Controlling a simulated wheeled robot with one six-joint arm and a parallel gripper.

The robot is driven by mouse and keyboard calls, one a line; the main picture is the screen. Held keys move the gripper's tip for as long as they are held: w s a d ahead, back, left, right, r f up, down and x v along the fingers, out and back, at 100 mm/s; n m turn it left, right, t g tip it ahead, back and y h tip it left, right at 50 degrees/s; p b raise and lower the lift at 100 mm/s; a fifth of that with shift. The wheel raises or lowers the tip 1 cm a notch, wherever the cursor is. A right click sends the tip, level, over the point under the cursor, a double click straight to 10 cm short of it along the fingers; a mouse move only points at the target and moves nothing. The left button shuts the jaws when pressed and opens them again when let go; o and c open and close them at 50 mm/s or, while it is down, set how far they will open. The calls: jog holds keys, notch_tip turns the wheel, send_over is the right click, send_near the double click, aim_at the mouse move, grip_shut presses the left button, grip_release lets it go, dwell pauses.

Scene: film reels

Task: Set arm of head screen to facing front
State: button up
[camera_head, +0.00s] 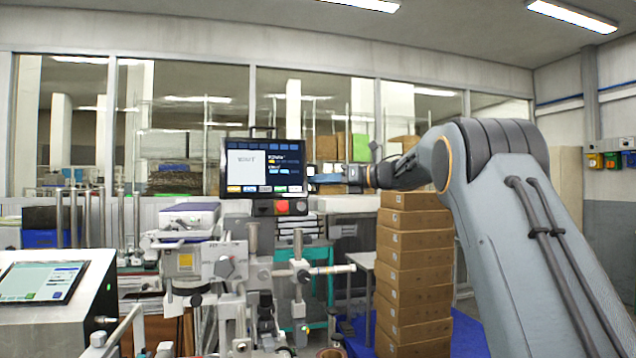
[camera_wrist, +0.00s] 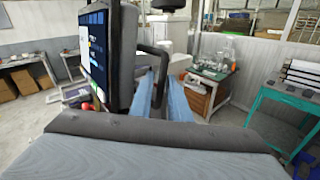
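The head screen (camera_head: 263,168) is a black-framed monitor, lit and facing the head camera, on top of the grey machine. In the wrist view the screen (camera_wrist: 97,60) is seen edge-on at the left, with a dark curved handle (camera_wrist: 161,54) on its side. My gripper (camera_head: 326,178) is at the screen's right edge, reaching in from the right. In the wrist view its two blue fingers (camera_wrist: 162,80) stand on either side of the handle's lower part. Whether they press on it cannot be told. The screen's support arm is mostly hidden behind the screen and machine.
A red button (camera_head: 282,207) sits below the screen. A tall stack of brown boxes (camera_head: 414,262) stands right of the machine, under my arm. A slanted console with a tablet (camera_head: 42,282) is at the left. A teal table (camera_wrist: 285,97) is at the wrist view's right.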

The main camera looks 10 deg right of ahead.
jog(key=b+v, duration=0.2)
jog(key=v, duration=0.5)
jog(key=shift+s+d, duration=0.2)
jog(key=shift+d, duration=0.15)
